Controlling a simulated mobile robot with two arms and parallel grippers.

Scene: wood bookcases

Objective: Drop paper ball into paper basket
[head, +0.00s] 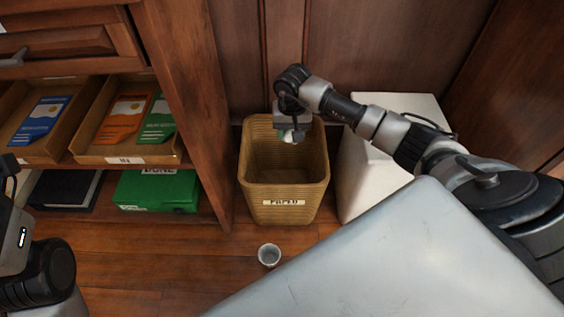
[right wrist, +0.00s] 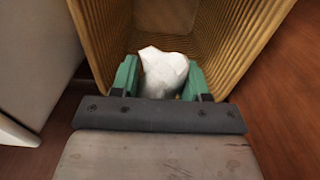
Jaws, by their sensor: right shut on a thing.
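The woven tan paper basket (head: 286,192) stands on the floor beside the bookcase, with a label on its front. My right gripper (head: 291,136) is over the back part of the basket's opening. In the right wrist view, the right gripper (right wrist: 165,84) is shut on the white crumpled paper ball (right wrist: 163,72), which sits between its green fingers. The basket's ribbed inner walls (right wrist: 235,40) show behind and beneath the ball. In the head view only a small bit of the paper ball (head: 289,137) shows. The left gripper is not in view; part of my left arm is at the left edge.
A small cup (head: 269,255) stands on the floor in front of the basket. A white box-like thing (head: 372,165) is right of the basket. The bookcase at left holds trays (head: 128,152) with booklets and a green box (head: 158,190).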

